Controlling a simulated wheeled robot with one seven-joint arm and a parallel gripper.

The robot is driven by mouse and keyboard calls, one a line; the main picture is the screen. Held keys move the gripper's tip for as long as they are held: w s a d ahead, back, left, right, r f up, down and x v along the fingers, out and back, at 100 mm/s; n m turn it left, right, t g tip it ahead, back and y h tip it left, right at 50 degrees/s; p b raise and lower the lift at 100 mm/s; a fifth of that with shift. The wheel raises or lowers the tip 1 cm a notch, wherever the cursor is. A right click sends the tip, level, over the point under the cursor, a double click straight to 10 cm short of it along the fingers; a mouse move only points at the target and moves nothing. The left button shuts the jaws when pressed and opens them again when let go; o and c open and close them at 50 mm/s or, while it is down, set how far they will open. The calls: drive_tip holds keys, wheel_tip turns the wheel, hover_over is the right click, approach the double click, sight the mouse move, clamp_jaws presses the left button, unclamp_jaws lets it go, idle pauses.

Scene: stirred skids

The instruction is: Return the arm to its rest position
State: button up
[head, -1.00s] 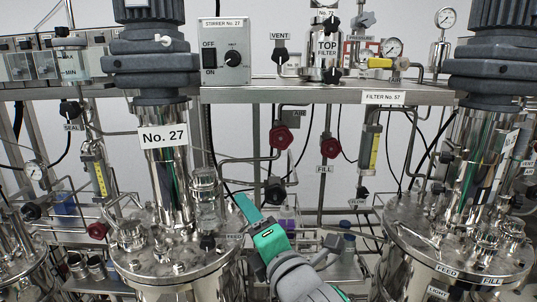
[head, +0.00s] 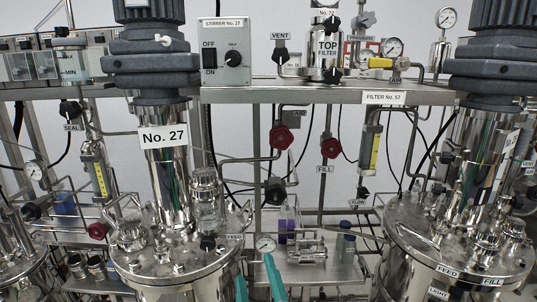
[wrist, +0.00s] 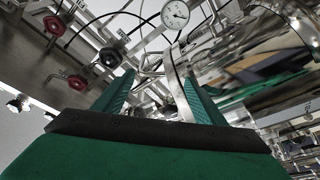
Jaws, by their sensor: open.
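My gripper (head: 258,284) shows at the bottom middle of the head view as two green fingers, apart and with nothing between them. The rest of my arm is below the frame there. In the wrist view my gripper (wrist: 150,98) is also open, its two green fingers apart, with metal pipework and a round gauge (wrist: 174,14) beyond them. The fingers stand in front of the lower pipework, just right of the steel vessel No. 27 (head: 165,265). I cannot tell whether they touch anything.
A second steel vessel (head: 460,240) stands at the right. A steel shelf (head: 330,95) crosses above, carrying the stirrer box (head: 224,50) and top filter (head: 327,52). Red valve knobs (head: 281,138) and a small tray with bottles (head: 325,270) sit between the vessels.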

drive_tip(key=s+f+m+g+h, duration=0.1)
drive_tip(key=s+f+m+h, duration=0.1)
drive_tip(key=s+f+m, duration=0.6)
drive_tip(key=s+f+m+g+h, duration=0.1)
drive_tip(key=s+f+m+h, duration=0.15)
drive_tip(key=s+f, duration=0.7)
drive_tip(key=s+d+f, duration=0.1)
drive_tip(key=s+f, duration=0.2)
drive_tip(key=s, duration=0.3)
drive_tip(key=s+d+f+g, duration=0.1)
drive_tip(key=s+f, duration=0.2)
drive_tip(key=s, duration=0.4)
drive_tip(key=s+f+m+g, duration=0.1)
drive_tip(key=s+f, duration=0.2)
drive_tip(key=s, duration=0.4)
drive_tip(key=shift+d+f, duration=0.4)
idle(0.8)
